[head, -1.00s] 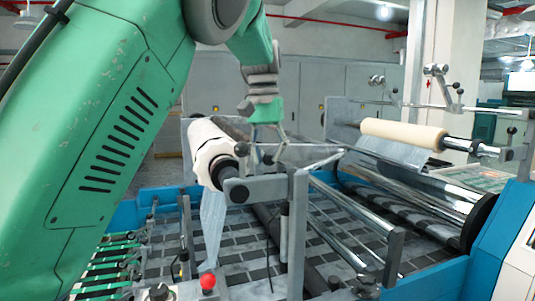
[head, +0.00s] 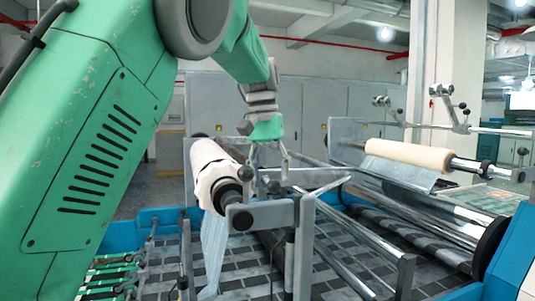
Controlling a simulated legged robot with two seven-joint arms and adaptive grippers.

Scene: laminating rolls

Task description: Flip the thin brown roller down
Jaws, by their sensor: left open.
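A tan-cream roller (head: 408,155), the brownest roller I can make out, lies on a metal shaft at the right, with clear film hanging below it. A thicker white roll (head: 213,172) with a black end core sits left of centre, and film hangs from it. My left gripper (head: 273,176) points down, open, just right of the white roll's near end and above a metal bracket. Its fingers look empty; whether they touch the bracket or a part behind it, I cannot tell. The tan roller is well to the right of it. My right gripper is out of view.
A metal frame post (head: 304,240) and a bracket arm stand just below my left gripper. Shiny rods and rollers (head: 425,205) run along the right side. A blue machine housing (head: 515,255) is at the lower right.

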